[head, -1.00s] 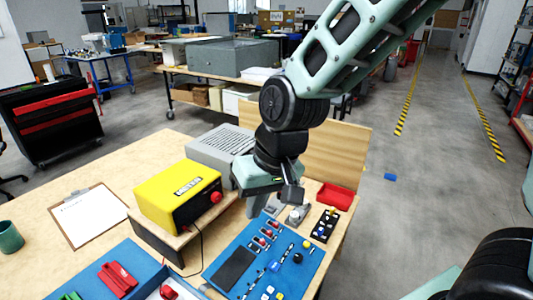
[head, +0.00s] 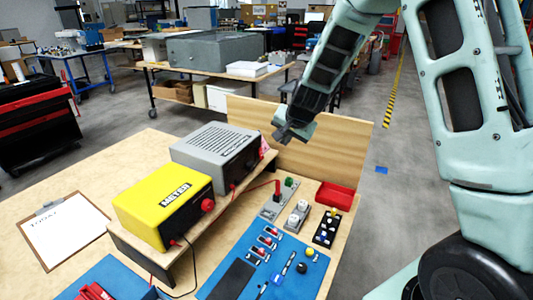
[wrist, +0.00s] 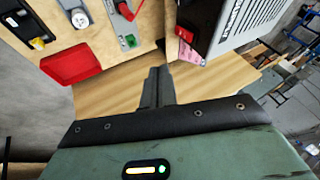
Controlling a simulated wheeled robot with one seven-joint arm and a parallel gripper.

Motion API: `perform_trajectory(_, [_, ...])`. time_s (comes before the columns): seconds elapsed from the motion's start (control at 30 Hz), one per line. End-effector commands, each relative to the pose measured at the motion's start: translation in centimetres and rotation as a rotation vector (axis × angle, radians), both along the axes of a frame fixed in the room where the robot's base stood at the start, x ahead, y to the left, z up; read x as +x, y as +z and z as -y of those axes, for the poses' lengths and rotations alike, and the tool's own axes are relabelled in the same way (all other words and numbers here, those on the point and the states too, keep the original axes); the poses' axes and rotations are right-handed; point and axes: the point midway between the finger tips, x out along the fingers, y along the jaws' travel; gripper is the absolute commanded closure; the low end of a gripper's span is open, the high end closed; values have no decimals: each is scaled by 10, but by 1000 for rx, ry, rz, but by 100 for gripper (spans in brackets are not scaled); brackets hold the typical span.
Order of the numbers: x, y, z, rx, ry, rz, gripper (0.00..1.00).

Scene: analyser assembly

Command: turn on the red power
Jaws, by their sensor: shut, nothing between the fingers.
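A grey vented box (head: 217,150) stands on the wooden shelf behind the yellow meter box. It also shows at the top right of the wrist view (wrist: 228,22). A red part (wrist: 187,32) sits at its front end in the wrist view, with a pink tag (wrist: 188,54) beside it. My gripper (head: 280,133) is in the air near the right end of the grey box, by the wooden back panel. In the wrist view its fingers (wrist: 154,78) are shut and empty, apart from the red part. I cannot tell the red part's switch position.
The yellow meter box (head: 163,205) has a red knob. A grey strip (head: 278,203) holds a red lever and a green block. A red tray (head: 335,196) lies at the right. The wooden back panel (head: 300,135) stands close behind my gripper. A blue mat (head: 285,285) bears small parts.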

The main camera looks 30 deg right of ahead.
Motion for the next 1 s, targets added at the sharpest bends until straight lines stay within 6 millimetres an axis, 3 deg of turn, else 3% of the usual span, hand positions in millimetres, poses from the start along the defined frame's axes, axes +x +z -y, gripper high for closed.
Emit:
perform_trajectory(0.23, [9, -16, 1, 1, 2, -4, 100])
perform_trajectory(0.7, [56, -86, 4, 2, 2, -3, 100])
perform_trajectory(1.0, [84, -91, -16, 0, 4, -1, 100])
